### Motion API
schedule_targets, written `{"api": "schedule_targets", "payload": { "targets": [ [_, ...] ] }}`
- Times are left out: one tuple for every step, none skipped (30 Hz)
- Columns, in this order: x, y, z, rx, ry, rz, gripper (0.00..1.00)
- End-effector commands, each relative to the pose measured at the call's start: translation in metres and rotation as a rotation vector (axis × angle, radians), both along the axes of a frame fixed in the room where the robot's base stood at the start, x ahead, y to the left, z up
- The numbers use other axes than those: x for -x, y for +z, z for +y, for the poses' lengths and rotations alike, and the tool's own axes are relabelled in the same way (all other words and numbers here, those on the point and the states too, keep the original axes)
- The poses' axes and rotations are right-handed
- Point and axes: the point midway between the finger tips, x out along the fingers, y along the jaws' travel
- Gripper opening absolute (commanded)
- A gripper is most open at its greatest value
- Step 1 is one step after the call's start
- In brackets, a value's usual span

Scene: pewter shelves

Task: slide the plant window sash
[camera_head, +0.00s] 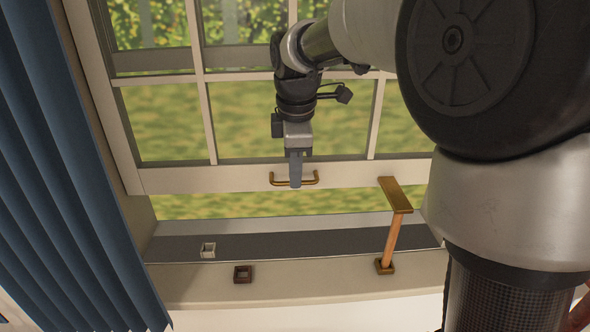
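The window sash (230,178) is a white frame with panes, and its bottom rail hangs above the sill with a gap showing grass below it. A brass handle (309,180) is fixed to the bottom rail. My gripper (296,184) is in front of the handle and overlaps its middle; I cannot tell whether it touches it. The fingers show as one narrow grey shape seen from the side, so their opening is hidden. No plant is clearly visible on the sill.
A copper post with a flat brass top (393,235) stands on the sill (300,280) at right. A small white square (208,250) and a brown square (243,274) piece lie at left. A blue curtain (60,190) hangs at far left.

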Motion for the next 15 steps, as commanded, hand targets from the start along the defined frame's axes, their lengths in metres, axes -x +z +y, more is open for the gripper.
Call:
{"api": "schedule_targets", "payload": {
  "targets": [
    [-0.0007, 0.0030, 0.0002, -0.001, 0.000, -0.005, 0.18],
    [-0.0007, 0.0030, 0.0002, -0.001, 0.000, -0.005, 0.24],
    [-0.0007, 0.0029, 0.0002, -0.001, 0.000, -0.005, 0.27],
    [-0.0007, 0.0028, 0.0002, -0.001, 0.000, -0.005, 0.27],
    [-0.0007, 0.0027, 0.0002, -0.001, 0.000, -0.005, 0.27],
    [-0.0007, 0.0025, 0.0002, -0.001, 0.000, -0.005, 0.27],
    [-0.0007, 0.0024, 0.0002, -0.001, 0.000, -0.005, 0.27],
    [-0.0007, 0.0023, 0.0002, -0.001, 0.000, -0.004, 0.27],
    [-0.0007, 0.0022, 0.0002, -0.001, 0.000, -0.004, 0.27],
    [-0.0007, 0.0022, 0.0002, -0.001, 0.000, -0.004, 0.27],
    [-0.0006, 0.0026, 0.0002, -0.001, 0.000, -0.004, 0.27],
    [-0.0005, 0.0037, 0.0002, -0.001, 0.000, -0.005, 0.27],
    [-0.0004, 0.0052, 0.0002, -0.001, 0.000, -0.005, 0.27],
    [-0.0001, 0.0075, 0.0002, -0.001, 0.000, -0.006, 0.27],
    [0.0003, 0.0117, 0.0003, -0.002, 0.000, -0.007, 0.27]
  ]
}}
